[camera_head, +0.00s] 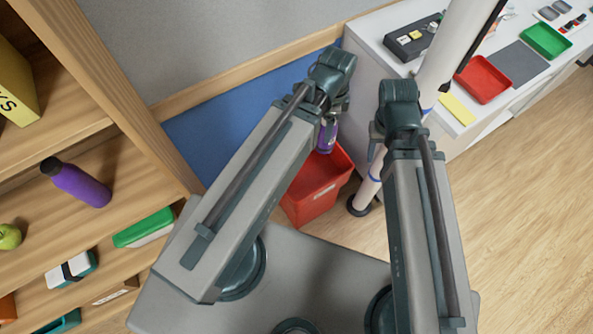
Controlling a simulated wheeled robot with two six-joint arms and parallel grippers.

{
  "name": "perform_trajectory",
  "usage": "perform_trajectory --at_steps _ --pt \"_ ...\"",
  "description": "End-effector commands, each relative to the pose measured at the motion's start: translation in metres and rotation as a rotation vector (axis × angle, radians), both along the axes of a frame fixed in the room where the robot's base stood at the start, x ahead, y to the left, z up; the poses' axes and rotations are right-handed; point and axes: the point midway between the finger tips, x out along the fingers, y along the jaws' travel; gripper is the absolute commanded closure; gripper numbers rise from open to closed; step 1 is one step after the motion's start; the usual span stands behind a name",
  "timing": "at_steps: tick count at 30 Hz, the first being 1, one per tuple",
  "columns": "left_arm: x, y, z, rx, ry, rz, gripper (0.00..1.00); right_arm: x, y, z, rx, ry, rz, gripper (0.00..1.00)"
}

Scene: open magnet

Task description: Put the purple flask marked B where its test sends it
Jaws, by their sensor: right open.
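A purple flask (328,136) shows below the end of my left arm, in front of or over a red bin (312,205). I cannot tell whether it is held or rests in the bin. My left gripper (329,116) is mostly hidden by its own arm, so its jaws cannot be made out. My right gripper (377,142) is open, partly hidden behind its arm and beside the white pole. A second purple flask (78,184) with a dark cap lies tilted on the wooden shelf at left. No letter B is readable on either flask.
A white table (455,130) at the upper right holds a black device (408,43), a red tray (483,80), a green tray (545,41) and a grey mat (518,64). A white pole (452,50) crosses in front. The wooden floor at right is clear.

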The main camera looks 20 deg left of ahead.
Motion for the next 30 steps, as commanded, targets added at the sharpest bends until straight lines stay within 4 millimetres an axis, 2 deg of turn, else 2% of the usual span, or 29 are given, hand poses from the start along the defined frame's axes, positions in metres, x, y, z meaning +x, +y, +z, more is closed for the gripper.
perform_trajectory --at_steps 5,12,30 --pt "0.008 0.003 -0.033 0.0 0.0 -0.001 1.0 0.0 0.0 -0.033 0.0 0.0 0.0 0.5" --pt "0.029 0.014 -0.111 0.0 0.0 -0.007 1.0 0.0 0.0 -0.111 0.0 0.0 0.0 0.5" --pt "0.079 0.049 -0.294 0.0 0.0 -0.025 1.0 0.0 -0.001 -0.294 0.0 0.0 0.0 0.5"
